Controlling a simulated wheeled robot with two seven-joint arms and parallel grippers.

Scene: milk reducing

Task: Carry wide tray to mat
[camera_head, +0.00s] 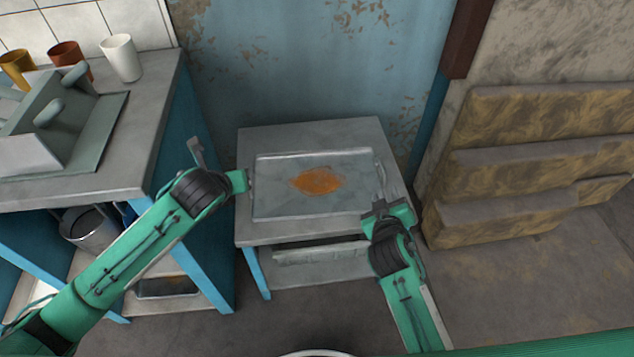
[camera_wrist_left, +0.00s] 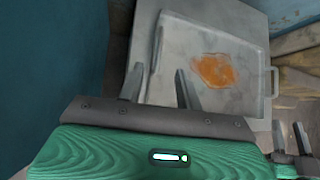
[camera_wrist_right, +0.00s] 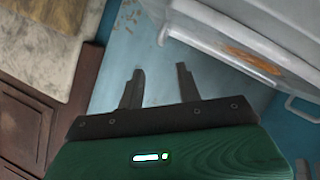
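The wide tray (camera_head: 270,200) is a shallow grey metal tray with an orange stain inside and handles at its two short sides. It lies on a small grey table. My left gripper (camera_head: 247,181) is open at the tray's left side; in the left wrist view its fingers (camera_wrist_left: 158,85) are apart near the left handle. My right gripper (camera_head: 380,204) is open near the right handle; in the right wrist view its fingers (camera_wrist_right: 158,80) are apart and empty, with the tray (camera_wrist_right: 205,35) ahead to the right. A grey-green mat (camera_head: 105,125) lies on the left counter.
A grey metal box with handles (camera_head: 40,125) stands on the mat. Several cups, including a white cup (camera_head: 122,60), stand behind it on the counter (camera_head: 160,90). Under the counter is a metal pot (camera_head: 92,230). Stepped brown slabs (camera_head: 540,150) stand at the right.

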